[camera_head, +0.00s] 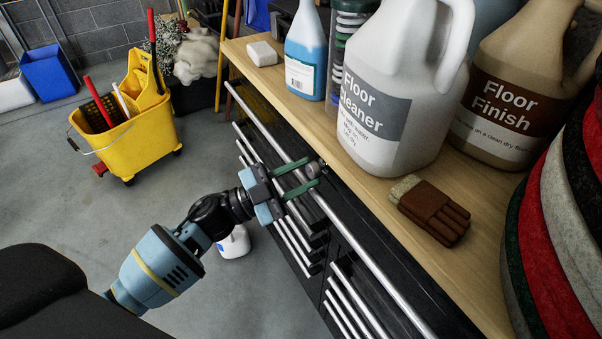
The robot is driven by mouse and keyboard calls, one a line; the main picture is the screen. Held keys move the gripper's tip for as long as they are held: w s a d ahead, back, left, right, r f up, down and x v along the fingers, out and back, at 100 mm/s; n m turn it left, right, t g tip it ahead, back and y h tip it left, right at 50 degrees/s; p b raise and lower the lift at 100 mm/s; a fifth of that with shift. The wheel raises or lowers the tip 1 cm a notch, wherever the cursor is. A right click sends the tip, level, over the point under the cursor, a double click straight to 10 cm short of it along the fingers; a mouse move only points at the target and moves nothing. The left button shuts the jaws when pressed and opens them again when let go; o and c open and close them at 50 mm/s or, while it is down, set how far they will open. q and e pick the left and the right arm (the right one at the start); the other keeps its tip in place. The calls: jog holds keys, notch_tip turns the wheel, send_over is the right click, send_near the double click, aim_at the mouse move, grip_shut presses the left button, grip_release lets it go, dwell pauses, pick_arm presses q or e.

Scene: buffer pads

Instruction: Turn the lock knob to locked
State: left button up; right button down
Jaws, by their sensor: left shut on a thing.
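The lock knob (315,168) is a small grey piece on the dark front of the cabinet, just below the wooden top. My left gripper (311,172) reaches in from the lower left, with its two green fingers shut on the knob, one above and one below. The fingers hide most of the knob, so I cannot tell which way it is turned. My right gripper is not in view.
Long metal handle bars (345,235) run along the cabinet front near my fingers. A yellow mop bucket (120,145) stands on open floor.

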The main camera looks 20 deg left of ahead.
pick_arm(q)
jog(key=m, duration=0.1)
jog(key=m+g, duration=0.1)
jog(key=shift+a+r+m, duration=0.1)
jog(key=shift+r+m, duration=0.05)
jog(key=shift+m, duration=0.15)
jog(key=m+g+p, duration=0.1)
jog(key=m, duration=0.1)
jog(key=m+g, duration=0.1)
jog(key=m, duration=0.1)
jog(key=shift+w+a+r+p, duration=0.1)
jog(key=shift+r+p, duration=0.1)
jog(key=shift+p, duration=0.2)
jog(key=m+g+p, duration=0.1)
jog(key=m, duration=0.3)
jog(key=shift+r+y, duration=0.1)
jog(key=shift+y, duration=0.2)
jog(key=shift+m+g+y+p, duration=0.4)
jog(key=shift+m+p, duration=0.4)
jog(key=shift+m, duration=0.3)
jog(key=o, duration=1)
jog(key=shift+c, duration=0.2)
